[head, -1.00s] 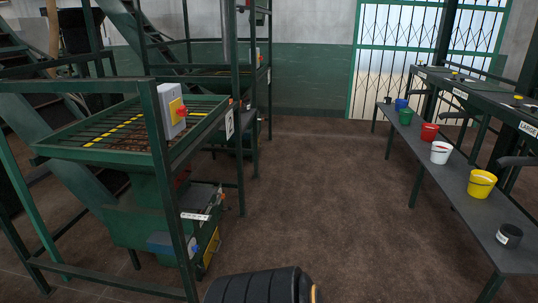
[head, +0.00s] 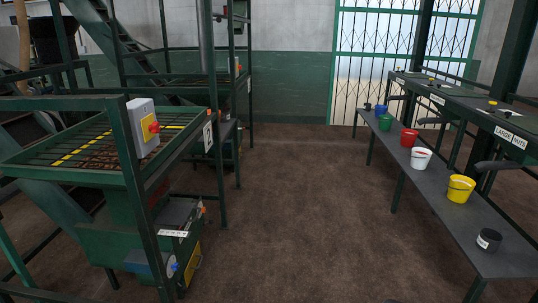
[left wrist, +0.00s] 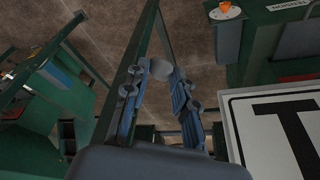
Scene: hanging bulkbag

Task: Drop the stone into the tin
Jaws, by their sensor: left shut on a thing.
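In the left wrist view, my left gripper (left wrist: 162,82) is closed around a rounded grey stone (left wrist: 160,69), held between the fingertips. The fingers partly cover the stone. Neither of my grippers shows in the head view. A small dark tin (head: 489,240) with a pale label stands upright at the near end of the long grey bench (head: 437,205) on the right. Its inside is too dark to make out. A similar small dark container (head: 367,106) stands at the bench's far end.
Yellow (head: 461,189), white (head: 421,158), red (head: 409,138), green (head: 385,122) and blue (head: 381,111) buckets line the bench. A green grated machine (head: 105,160) with a switch box (head: 142,128) fills the left. Brown floor (head: 300,210) between is clear.

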